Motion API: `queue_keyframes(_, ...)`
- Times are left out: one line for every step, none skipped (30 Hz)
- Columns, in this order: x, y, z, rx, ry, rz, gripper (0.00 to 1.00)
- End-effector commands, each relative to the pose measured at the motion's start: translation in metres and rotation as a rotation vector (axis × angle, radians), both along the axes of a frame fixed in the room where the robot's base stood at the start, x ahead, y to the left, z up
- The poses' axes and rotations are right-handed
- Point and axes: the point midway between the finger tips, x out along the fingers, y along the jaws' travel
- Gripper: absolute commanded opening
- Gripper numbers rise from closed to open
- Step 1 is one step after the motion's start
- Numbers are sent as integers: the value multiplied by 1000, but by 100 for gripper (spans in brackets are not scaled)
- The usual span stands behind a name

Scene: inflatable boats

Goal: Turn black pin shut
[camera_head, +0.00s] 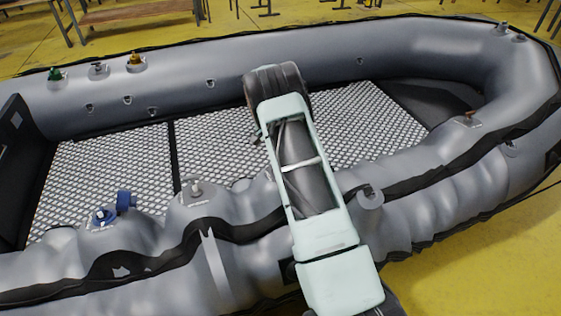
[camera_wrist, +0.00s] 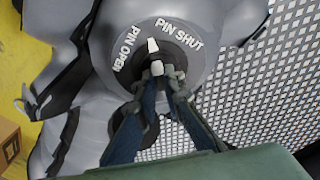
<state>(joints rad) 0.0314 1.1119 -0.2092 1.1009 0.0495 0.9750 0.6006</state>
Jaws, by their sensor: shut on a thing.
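In the wrist view, a round grey valve patch carries the raised white words PIN OPEN (camera_wrist: 127,48) on the left and PIN SHUT (camera_wrist: 180,34) on the right. A white pointer (camera_wrist: 152,45) on the dark valve centre points into the gap between the two words. My gripper (camera_wrist: 158,85) is shut on the small pin (camera_wrist: 157,68) at the centre, whose light tip shows between the fingers. The fingers hide most of the pin. In the head view my arm covers my gripper and this valve.
The grey inflatable boat (camera_head: 190,68) has a mesh floor (camera_head: 110,170). Several valves line the far tube. A cardboard box (camera_wrist: 10,145) is at left.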

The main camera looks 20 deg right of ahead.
Motion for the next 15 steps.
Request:
queue_keyframes(1,1,0,-10,1,-40,0)
queue_keyframes(1,2,-1,-15,0,-67,0)
queue_keyframes(1,1,-1,-24,0,-105,0)
queue_keyframes(1,1,-1,-30,0,-133,0)
queue_keyframes(1,2,-1,-34,0,-161,0)
queue_keyframes(2,2,-1,-42,-1,-199,0)
queue_keyframes(2,2,-1,-47,-2,-226,0)
queue_keyframes(2,2,-1,-53,0,-254,0)
queue_keyframes(3,2,-2,-61,-1,-291,0)
queue_keyframes(3,2,-2,-67,-1,-319,0)
queue_keyframes(3,2,-2,-73,-1,-346,0)
queue_keyframes(3,2,-2,-79,-2,-382,0)
queue_keyframes(4,2,-2,-84,-1,-409,0)
queue_keyframes(4,3,-2,-89,-1,-435,0)
queue_keyframes(4,2,-2,-95,-1,-468,0)
